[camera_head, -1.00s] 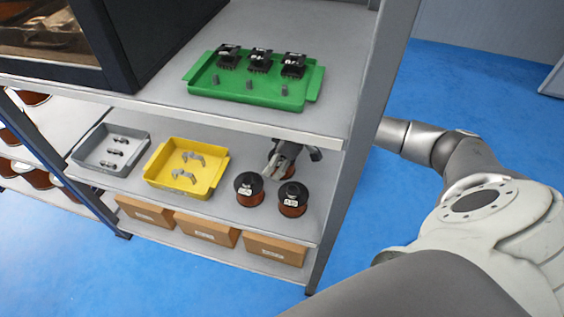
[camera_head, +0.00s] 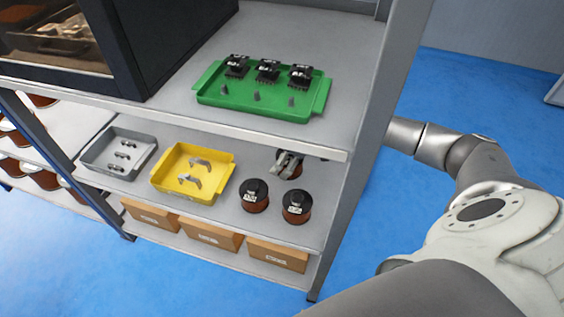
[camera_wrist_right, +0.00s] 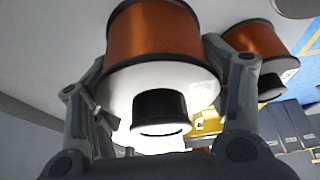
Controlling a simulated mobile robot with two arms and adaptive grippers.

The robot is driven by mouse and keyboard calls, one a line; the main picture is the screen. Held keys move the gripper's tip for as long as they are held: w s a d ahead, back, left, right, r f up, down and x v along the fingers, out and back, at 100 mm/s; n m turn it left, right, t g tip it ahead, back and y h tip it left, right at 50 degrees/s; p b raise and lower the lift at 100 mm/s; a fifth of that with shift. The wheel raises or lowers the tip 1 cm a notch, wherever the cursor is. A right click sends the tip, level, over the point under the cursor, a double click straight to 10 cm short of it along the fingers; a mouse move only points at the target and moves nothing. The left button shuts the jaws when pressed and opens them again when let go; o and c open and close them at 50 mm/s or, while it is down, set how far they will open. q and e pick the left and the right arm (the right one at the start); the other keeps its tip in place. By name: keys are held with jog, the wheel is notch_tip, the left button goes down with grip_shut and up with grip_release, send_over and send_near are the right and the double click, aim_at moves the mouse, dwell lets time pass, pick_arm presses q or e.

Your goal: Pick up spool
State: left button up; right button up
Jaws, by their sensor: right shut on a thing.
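Three copper-wound spools with black tops are on the middle shelf. The front two are the left spool (camera_head: 255,196) and the right spool (camera_head: 296,206), both upright. The rear spool (camera_head: 291,171) is partly covered by my right gripper (camera_head: 289,160). In the right wrist view my right gripper (camera_wrist_right: 160,100) has one finger on each side of a spool (camera_wrist_right: 155,40) and is shut on it. Whether this spool is clear of the shelf cannot be told. Another spool (camera_wrist_right: 258,42) is just beside the right finger. My left gripper is not in view.
A yellow tray (camera_head: 168,185) and a grey tray (camera_head: 90,158) with metal parts lie left of the spools. A green tray (camera_head: 315,105) is on the upper shelf (camera_head: 270,30), overhead. A shelf post (camera_head: 365,130) stands to the right. Cardboard boxes (camera_head: 213,236) are below.

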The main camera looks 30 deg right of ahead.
jog(key=s+d, duration=0.3)
jog(key=s, duration=0.1)
jog(key=s+d+p, duration=0.1)
jog(key=s+d, duration=0.3)
jog(key=s+d+p, duration=0.1)
jog(key=s+d, duration=0.2)
jog(key=s, duration=0.1)
jog(key=shift+d, duration=0.15)
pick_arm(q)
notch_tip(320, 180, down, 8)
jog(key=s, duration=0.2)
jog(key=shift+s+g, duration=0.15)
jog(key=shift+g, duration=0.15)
pick_arm(e)
jog(key=shift+s+d+f, duration=0.1)
jog(key=shift+s+d, duration=0.4)
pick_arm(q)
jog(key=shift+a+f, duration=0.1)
